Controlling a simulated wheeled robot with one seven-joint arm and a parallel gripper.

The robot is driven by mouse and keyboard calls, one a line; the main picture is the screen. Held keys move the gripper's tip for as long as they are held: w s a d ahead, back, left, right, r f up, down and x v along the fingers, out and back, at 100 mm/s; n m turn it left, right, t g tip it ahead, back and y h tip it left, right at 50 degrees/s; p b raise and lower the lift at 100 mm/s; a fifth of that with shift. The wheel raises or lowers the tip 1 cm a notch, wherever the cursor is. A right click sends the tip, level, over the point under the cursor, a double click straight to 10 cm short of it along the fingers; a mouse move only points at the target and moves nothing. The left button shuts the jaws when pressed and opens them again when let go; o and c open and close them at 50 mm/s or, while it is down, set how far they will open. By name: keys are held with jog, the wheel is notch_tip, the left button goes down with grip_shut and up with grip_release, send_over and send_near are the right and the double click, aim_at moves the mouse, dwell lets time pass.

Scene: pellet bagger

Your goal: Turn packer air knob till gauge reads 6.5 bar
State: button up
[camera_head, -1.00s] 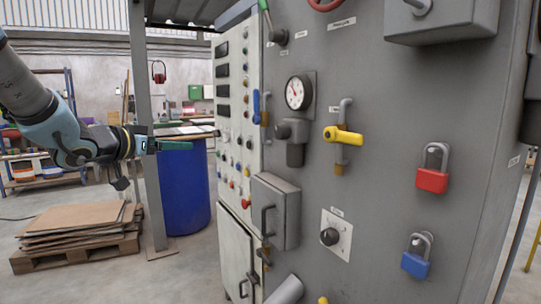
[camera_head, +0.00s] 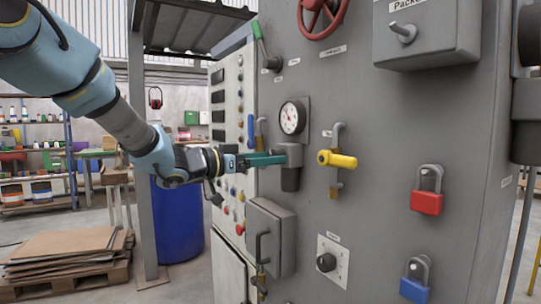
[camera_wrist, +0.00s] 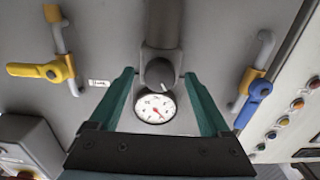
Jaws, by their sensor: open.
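The round white pressure gauge (camera_head: 293,117) is mounted on the grey panel; its red needle shows, but the reading is too small to tell. In the wrist view the gauge (camera_wrist: 155,108) appears just below the dark round air knob (camera_wrist: 159,72). The regulator body (camera_head: 290,170) hangs below the gauge in the head view, and there my gripper hides the knob. My gripper (camera_head: 285,159) has green fingers and reaches the regulator from the left. In the wrist view my gripper (camera_wrist: 160,80) is open, its fingers on either side of the knob, with visible gaps.
A yellow-handled valve (camera_head: 337,160) is right of the regulator, and a blue-handled valve (camera_head: 251,131) is to its left. A grey box with a handle (camera_head: 270,237) juts out below. Red (camera_head: 427,203) and blue (camera_head: 414,290) padlocks hang at the right.

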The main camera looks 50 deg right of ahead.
jog(key=shift+s+d, duration=0.2)
jog(key=shift+d, duration=0.3)
grip_shut()
dwell(0.4)
